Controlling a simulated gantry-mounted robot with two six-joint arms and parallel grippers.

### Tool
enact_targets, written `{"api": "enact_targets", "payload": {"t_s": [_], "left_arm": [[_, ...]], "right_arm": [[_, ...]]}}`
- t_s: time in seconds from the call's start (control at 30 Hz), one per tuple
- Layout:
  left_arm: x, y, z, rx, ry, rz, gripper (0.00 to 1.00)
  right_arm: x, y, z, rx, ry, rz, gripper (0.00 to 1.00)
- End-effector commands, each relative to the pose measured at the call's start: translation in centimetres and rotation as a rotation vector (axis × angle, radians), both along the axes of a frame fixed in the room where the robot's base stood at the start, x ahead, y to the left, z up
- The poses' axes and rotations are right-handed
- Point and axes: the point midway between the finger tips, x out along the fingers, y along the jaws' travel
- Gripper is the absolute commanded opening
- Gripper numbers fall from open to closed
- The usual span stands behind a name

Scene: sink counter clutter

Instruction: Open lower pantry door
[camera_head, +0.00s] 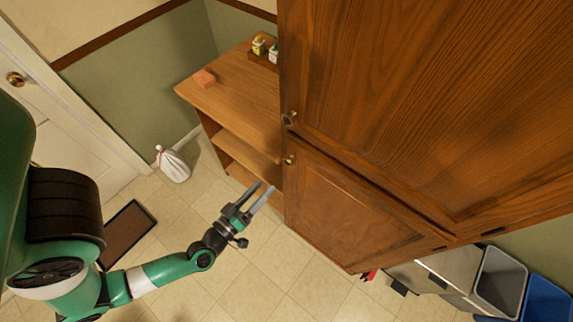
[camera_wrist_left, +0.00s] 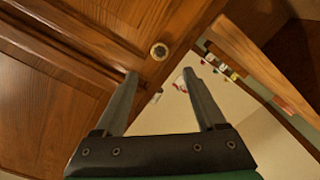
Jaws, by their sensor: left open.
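The wooden pantry has a lower door (camera_head: 345,205) with a recessed panel, which looks shut. Its small round brass knob (camera_head: 289,160) is near the upper left corner. My left gripper (camera_head: 265,187) is open and empty, below and to the left of that knob, apart from it. In the left wrist view, a brass knob (camera_wrist_left: 159,51) shows beyond and between the two open fingertips (camera_wrist_left: 160,74), not between the jaws. I cannot tell for sure from that view which door it belongs to. My right gripper is not in view.
The upper pantry door (camera_head: 430,90) has its own knob (camera_head: 290,118). A wooden shelf unit (camera_head: 235,95) stands close on the left, with a sponge (camera_head: 204,79) on top. Bins (camera_head: 500,280) stand right.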

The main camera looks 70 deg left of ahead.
Motion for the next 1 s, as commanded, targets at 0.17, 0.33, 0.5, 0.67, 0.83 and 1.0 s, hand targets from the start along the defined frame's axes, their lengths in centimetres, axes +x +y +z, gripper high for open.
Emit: {"api": "enact_targets", "payload": {"t_s": [0.17,0.33,0.5,0.67,0.83,1.0], "left_arm": [[2.0,1.7,-0.2,0.005,0.0,0.014,0.73],[5.8,3.8,0.1,0.004,-0.003,0.006,0.73],[8.3,5.3,0.0,0.002,0.0,0.003,0.73],[9.1,5.8,0.0,0.002,0.003,0.003,0.73],[9.2,5.8,0.0,0.003,0.003,0.003,0.73],[9.2,5.8,0.0,0.002,0.002,0.002,0.55]], "right_arm": [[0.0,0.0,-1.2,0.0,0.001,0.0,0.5],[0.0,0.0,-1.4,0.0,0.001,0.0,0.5],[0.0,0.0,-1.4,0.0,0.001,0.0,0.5],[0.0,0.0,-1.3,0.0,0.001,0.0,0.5],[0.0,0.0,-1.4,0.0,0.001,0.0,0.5],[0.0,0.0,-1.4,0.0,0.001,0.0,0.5]]}}
